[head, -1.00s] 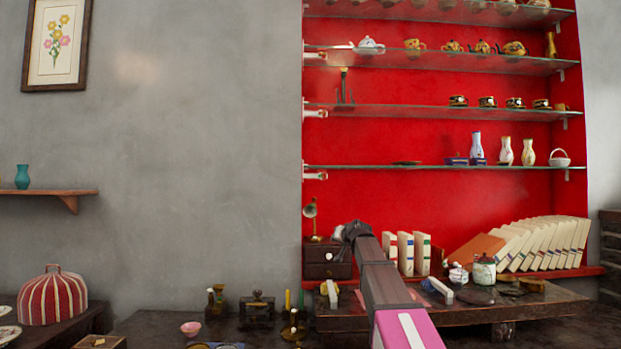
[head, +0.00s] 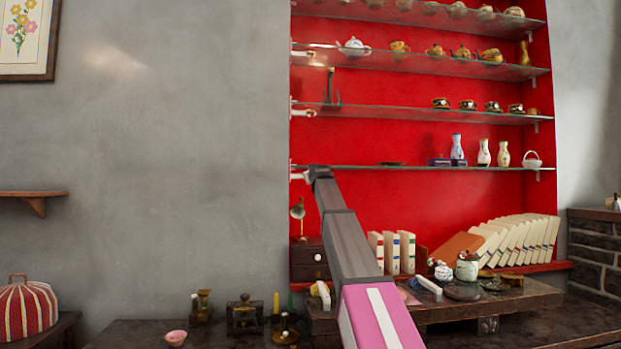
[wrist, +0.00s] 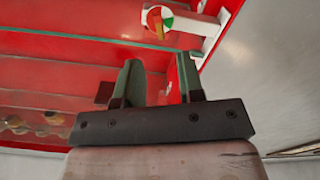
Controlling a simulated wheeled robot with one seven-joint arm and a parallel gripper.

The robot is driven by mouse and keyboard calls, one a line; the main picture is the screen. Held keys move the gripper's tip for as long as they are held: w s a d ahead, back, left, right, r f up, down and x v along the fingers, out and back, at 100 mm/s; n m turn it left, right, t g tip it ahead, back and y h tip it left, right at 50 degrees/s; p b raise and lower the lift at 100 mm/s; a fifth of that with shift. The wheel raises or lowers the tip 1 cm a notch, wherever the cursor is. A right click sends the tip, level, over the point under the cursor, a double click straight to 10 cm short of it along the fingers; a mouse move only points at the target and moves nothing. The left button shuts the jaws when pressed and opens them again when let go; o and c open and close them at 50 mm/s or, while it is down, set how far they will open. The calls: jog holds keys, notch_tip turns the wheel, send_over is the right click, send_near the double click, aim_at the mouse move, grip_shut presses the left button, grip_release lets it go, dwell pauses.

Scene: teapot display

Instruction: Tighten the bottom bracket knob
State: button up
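The bottom bracket (head: 296,176) shows in the head view as a small white piece at the left end of the lowest glass shelf (head: 420,168). My gripper (head: 320,173) is beside it, just to its right, and its fingers are too small to read there. In the wrist view, a round red, white and green dial with a yellow knob (wrist: 158,24) sits on a white bracket (wrist: 205,32). My gripper (wrist: 158,72) has two dark green fingers apart with nothing between them. The knob lies beyond the fingertips, not touched.
Higher glass shelves carry a white teapot (head: 353,46), cups and more teapots. Vases (head: 457,147) stand on the lowest shelf, well to the right.

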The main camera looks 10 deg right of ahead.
jog(key=w, duration=0.7)
jog(key=shift+w, duration=0.15)
jog(key=shift+c, duration=0.3)
grip_shut()
